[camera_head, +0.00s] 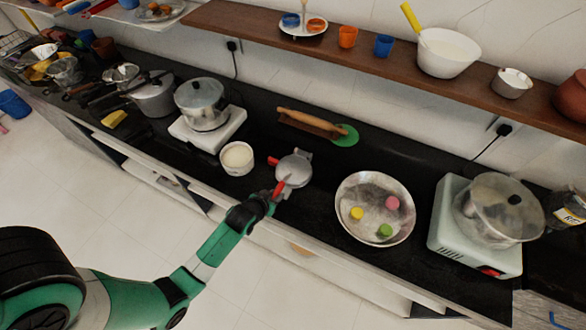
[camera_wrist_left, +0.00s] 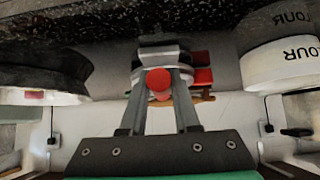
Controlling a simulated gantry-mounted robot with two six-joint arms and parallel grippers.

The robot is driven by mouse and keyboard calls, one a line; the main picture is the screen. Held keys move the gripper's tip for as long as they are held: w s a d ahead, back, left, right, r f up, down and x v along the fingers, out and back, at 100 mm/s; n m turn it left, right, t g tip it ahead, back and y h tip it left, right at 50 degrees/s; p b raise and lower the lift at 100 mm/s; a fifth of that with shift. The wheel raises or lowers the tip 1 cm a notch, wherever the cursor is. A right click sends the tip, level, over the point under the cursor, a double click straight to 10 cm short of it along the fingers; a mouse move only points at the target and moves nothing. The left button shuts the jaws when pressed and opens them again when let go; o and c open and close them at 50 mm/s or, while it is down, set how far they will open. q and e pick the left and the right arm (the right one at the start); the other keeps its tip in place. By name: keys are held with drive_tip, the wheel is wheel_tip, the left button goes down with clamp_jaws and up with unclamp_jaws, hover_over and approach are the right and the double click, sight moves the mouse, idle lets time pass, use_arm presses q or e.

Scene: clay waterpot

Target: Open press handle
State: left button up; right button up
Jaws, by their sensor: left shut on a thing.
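A small silver round press (camera_head: 293,170) lies on the black counter near its front edge. A red handle (camera_head: 280,188) extends from it toward my left arm, and another red part shows at its left. My left gripper (camera_head: 272,197) is at the front handle. In the left wrist view, the red rounded end of the press handle (camera_wrist_left: 158,83) sits between the two fingers of my left gripper (camera_wrist_left: 160,90), which is shut on it. The fingers hide part of the press there. The press plates look closed together. My right gripper is not in view.
A white flour tub (camera_head: 237,158) stands close left of the press. A wide metal pan (camera_head: 375,207) with coloured pieces is to the right. A rolling pin (camera_head: 310,122) and green disc (camera_head: 345,135) lie behind. Stoves with pots (camera_head: 201,104) (camera_head: 499,208) stand at either side.

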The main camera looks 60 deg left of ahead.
sight(280, 185)
use_arm(q)
drive_tip(key=shift+r, duration=0.1)
drive_tip(key=shift+w+a+r+p, duration=0.15)
drive_tip(key=shift+w+r+p, duration=0.05)
drive_tip(key=shift+r+p, duration=0.7)
drive_tip(key=shift+w+a+r+p, duration=0.1)
drive_tip(key=shift+w+r+p, duration=0.05)
drive_tip(key=shift+r+p, duration=0.7)
drive_tip(key=shift+w+a+r+p, duration=0.1)
drive_tip(key=shift+w+r+p, duration=0.05)
drive_tip(key=shift+r+p, duration=0.5)
drive_tip(key=shift+w+a+r+p, duration=0.15)
drive_tip(key=shift+w+r+p, duration=0.05)
drive_tip(key=shift+r+p, duration=0.3)
drive_tip(key=shift+w+a+r+p, duration=0.1)
drive_tip(key=shift+w+r+p, duration=0.1)
drive_tip(key=shift+r+p, duration=0.25)
drive_tip(key=shift+r, duration=0.1)
drive_tip(key=shift+w+a+r+p, duration=0.15)
drive_tip(key=shift+w+r+p, duration=0.05)
drive_tip(key=shift+r+p, duration=0.2)
drive_tip(key=shift+w+a+r+p, duration=0.2)
drive_tip(key=shift+r+p, duration=0.1)
drive_tip(key=shift+r, duration=0.15)
drive_tip(key=shift+w+a+r+p, duration=0.2)
drive_tip(key=shift+w+r+p, duration=0.25)
drive_tip(key=shift+r, duration=0.2)
